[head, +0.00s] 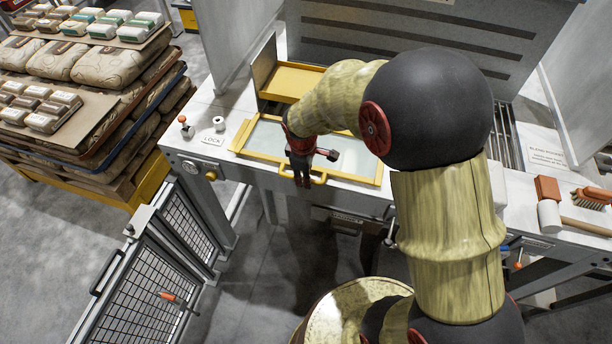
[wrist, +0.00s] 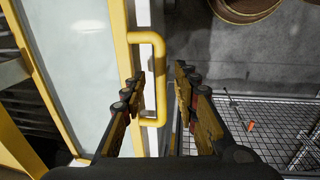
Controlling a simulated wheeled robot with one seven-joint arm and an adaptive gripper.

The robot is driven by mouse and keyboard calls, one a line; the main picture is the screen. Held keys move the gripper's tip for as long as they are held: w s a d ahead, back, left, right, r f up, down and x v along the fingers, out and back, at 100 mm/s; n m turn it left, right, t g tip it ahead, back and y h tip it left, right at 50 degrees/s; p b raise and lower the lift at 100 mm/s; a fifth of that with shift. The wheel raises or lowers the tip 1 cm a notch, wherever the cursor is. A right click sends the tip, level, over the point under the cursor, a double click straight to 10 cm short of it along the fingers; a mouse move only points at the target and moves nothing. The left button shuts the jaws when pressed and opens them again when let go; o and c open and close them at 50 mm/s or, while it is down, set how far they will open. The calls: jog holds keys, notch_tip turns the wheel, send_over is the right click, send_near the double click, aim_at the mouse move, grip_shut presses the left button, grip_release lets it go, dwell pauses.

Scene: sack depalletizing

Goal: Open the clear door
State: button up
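The clear door is a pale see-through panel (head: 352,157) in a yellow frame, lying flat in the counter in the head view. It also shows at the left of the wrist view (wrist: 70,60). Its yellow U-shaped handle (wrist: 160,75) is on the edge nearest my body, and part of it shows in the head view (head: 319,179). My gripper (head: 301,178) points down at this edge. In the wrist view my gripper (wrist: 161,88) is open, its fingers on either side of the handle's bar, with gaps visible. My arm hides part of the door.
A yellow-edged open bin (head: 292,82) stands behind the door. A lever (head: 184,126) and a LOCK label (head: 213,139) are to the left. A mallet (head: 549,214) and brush (head: 592,197) lie right. Mesh fencing (head: 140,295) stands front left; stacked sacks (head: 105,66) lie beyond.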

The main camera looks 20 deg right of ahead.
jog(key=shift+f, duration=0.4)
jog(key=c, duration=0.8)
dwell(0.4)
